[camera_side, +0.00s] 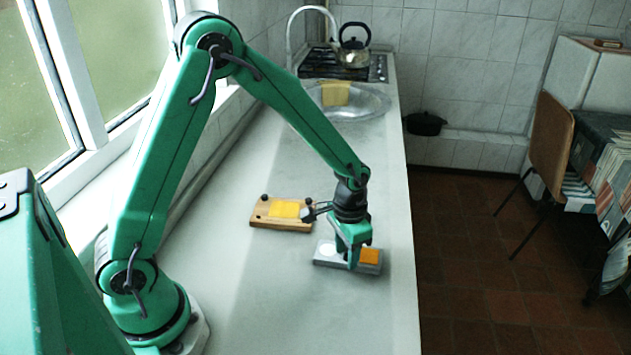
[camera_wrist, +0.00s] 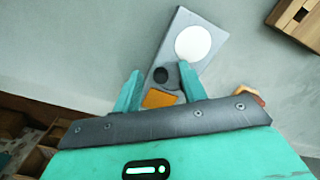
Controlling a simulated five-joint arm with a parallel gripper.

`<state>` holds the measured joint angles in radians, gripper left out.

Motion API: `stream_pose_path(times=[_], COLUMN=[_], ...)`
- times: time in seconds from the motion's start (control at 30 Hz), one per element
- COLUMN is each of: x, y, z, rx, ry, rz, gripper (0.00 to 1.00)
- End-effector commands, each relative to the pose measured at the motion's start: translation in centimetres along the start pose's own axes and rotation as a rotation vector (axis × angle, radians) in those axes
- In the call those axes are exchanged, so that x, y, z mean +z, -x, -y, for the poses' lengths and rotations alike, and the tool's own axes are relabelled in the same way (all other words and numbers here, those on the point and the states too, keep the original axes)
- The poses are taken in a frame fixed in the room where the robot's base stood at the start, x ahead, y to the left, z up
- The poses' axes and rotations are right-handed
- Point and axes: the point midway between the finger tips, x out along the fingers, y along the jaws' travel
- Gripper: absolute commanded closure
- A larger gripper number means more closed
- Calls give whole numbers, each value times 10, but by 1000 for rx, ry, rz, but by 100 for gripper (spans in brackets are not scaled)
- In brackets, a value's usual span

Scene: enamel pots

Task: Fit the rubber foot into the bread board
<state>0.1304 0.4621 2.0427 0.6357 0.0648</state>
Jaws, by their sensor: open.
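The rubber foot (camera_wrist: 160,74) is a small black round piece on a grey tray (camera_wrist: 217,20), between a white disc and an orange square. My gripper (camera_wrist: 160,71) is open, with one finger on each side of the foot; whether they touch it I cannot tell. In the side view my gripper (camera_side: 351,254) is low over the tray (camera_side: 330,264), and its fingers hide the foot. The wooden bread board (camera_side: 263,219) lies behind and left of the tray, with a yellow patch and dark knobs at corners. Its corner shows in the wrist view (camera_wrist: 282,22).
The tray's orange square (camera_side: 369,256) and white disc (camera_side: 328,249) lie either side of my gripper. The sink (camera_side: 365,105) and kettle (camera_side: 354,45) are far back. The counter's right edge is close to the tray; the counter left and in front is clear.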

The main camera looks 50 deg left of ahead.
Motion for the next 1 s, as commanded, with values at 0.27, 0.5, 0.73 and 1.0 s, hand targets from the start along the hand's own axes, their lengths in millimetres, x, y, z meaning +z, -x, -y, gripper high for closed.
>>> stream_pose_path(times=[0.27, 0.5, 0.73, 1.0], x=[1, 2, 3, 2], y=[-3, -3, -4, 6], z=[0, 0, 0, 0], rx=[0, 0, 1, 0], ry=[-2, -1, 0, 0], rz=[3, 7, 10, 6], gripper=[82, 100, 100, 100])
